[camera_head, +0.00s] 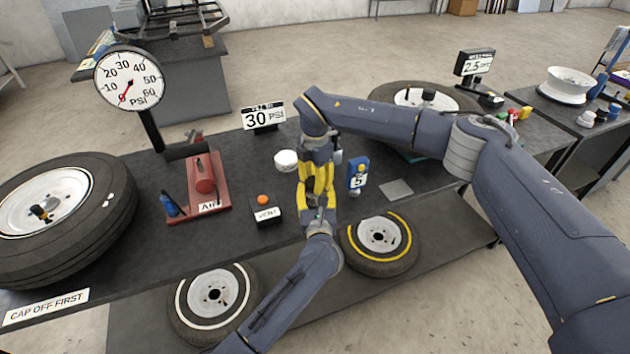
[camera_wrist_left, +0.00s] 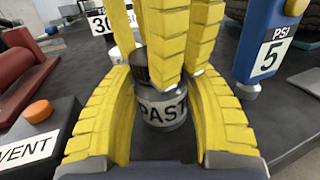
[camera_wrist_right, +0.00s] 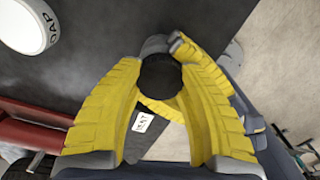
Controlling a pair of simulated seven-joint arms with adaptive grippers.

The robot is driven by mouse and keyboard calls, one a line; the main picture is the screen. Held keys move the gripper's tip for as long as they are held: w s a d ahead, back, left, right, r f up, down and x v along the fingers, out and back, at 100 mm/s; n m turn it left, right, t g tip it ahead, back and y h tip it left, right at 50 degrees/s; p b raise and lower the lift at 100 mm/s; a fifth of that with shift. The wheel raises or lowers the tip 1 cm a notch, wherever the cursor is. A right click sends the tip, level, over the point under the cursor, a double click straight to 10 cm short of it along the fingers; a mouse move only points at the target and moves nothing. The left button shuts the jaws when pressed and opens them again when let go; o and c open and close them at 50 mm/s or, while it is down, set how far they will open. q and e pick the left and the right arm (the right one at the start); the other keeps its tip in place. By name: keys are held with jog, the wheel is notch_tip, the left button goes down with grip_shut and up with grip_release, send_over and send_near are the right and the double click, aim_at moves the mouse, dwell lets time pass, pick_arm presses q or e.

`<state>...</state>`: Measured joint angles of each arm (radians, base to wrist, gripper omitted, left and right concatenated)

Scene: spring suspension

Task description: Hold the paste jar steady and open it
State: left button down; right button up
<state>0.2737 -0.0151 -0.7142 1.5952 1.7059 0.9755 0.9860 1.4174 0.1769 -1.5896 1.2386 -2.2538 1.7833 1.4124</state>
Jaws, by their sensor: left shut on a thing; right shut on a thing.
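The paste jar (camera_wrist_left: 165,110) is a small grey jar with a "PAST..." label, upright on the dark bench in the left wrist view. Its dark lid (camera_wrist_right: 161,78) shows from above in the right wrist view. My left gripper (camera_head: 321,208) has its yellow fingers closed around the jar body, low and from the near side. My right gripper (camera_head: 316,172) comes down from above, its yellow fingers closed around the lid. In the head view the fingers hide nearly all of the jar. The lid appears to sit on the jar.
A white soap tub (camera_wrist_right: 28,27) stands close behind the jar. A blue "5 PSI" block (camera_head: 358,174) is just right of the grippers. A vent box with an orange button (camera_head: 265,208) and a red air pump (camera_head: 204,178) are to the left. A grey square (camera_head: 396,190) lies right.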

jog(key=o, duration=1.3)
jog(key=shift+c, duration=0.2)
jog(key=shift+r, duration=1.95)
jog(key=shift+o, duration=0.7)
jog(key=shift+r, duration=0.25)
notch_tip(320, 180, up, 3)
jog(key=m, duration=0.3)
jog(key=shift+r, duration=0.1)
jog(key=shift+f, duration=3.8)
jog(key=shift+c, duration=0.5)
